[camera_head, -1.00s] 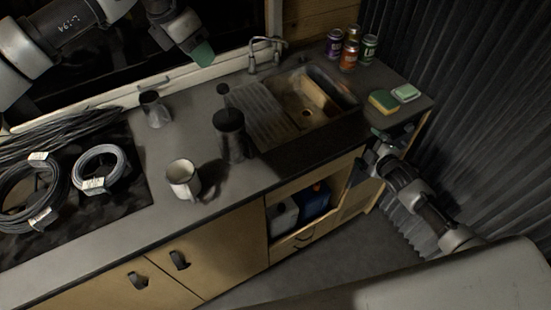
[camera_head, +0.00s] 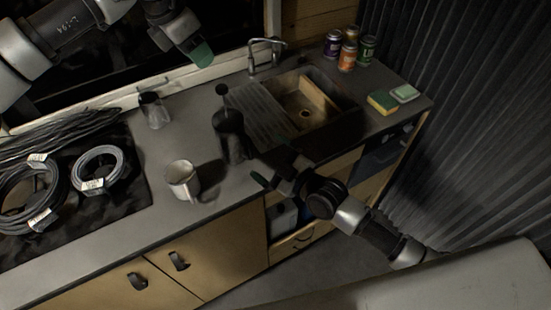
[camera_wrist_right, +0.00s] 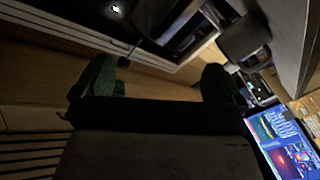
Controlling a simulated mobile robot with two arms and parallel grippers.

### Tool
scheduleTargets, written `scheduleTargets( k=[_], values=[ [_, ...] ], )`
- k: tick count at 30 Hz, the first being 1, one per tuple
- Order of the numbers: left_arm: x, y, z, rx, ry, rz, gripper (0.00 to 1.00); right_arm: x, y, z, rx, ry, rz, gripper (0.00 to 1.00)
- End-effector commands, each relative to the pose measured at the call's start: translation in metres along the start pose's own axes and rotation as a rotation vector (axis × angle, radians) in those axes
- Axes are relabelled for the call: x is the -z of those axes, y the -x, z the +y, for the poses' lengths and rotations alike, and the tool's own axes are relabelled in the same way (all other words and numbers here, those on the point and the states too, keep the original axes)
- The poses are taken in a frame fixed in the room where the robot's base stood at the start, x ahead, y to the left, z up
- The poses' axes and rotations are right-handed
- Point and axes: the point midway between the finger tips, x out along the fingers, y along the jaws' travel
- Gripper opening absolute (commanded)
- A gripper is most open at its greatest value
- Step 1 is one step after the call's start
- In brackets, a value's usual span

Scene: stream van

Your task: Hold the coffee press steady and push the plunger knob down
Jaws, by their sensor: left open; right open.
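The coffee press (camera_head: 231,137) is a dark upright cylinder on the counter, left of the sink. Its plunger knob (camera_head: 222,89) is a small dark ball on a raised rod above the lid. My right gripper (camera_head: 264,168) is open and empty, near the counter's front edge, to the right of and nearer than the press, apart from it. Its two green-padded fingers show spread apart in the right wrist view (camera_wrist_right: 160,82). My left gripper (camera_head: 197,53) is open, high up near the window, above and left of the press. I cannot clearly see the press in the right wrist view.
Cable coils (camera_head: 99,169) lie at the left. The sink (camera_head: 341,103), faucet (camera_head: 265,53), cans (camera_head: 347,55) and sponges (camera_head: 382,103) are to the right.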

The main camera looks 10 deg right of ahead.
Motion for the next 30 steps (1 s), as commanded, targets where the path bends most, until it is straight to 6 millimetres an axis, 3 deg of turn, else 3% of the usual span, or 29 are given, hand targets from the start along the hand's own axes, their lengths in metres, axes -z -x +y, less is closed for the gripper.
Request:
scheduleTargets(
  k=[9,15,29,30],
  values=[
    [0.000,0.000,0.000,0.000,0.000,0.000,0.43,0.001,-0.058,0.001,-0.001,0.001,0.001,1.00],
    [0.000,0.000,0.000,0.000,0.000,0.000,0.43,0.000,-0.085,0.001,0.000,0.001,0.000,1.00],
    [0.000,0.000,0.000,0.000,0.000,0.000,0.43,0.000,-0.096,0.001,0.000,0.003,-0.001,1.00],
    [0.000,0.000,0.000,0.000,0.000,0.000,0.43,0.000,-0.096,0.001,0.000,0.003,-0.001,0.94]
  ],
)
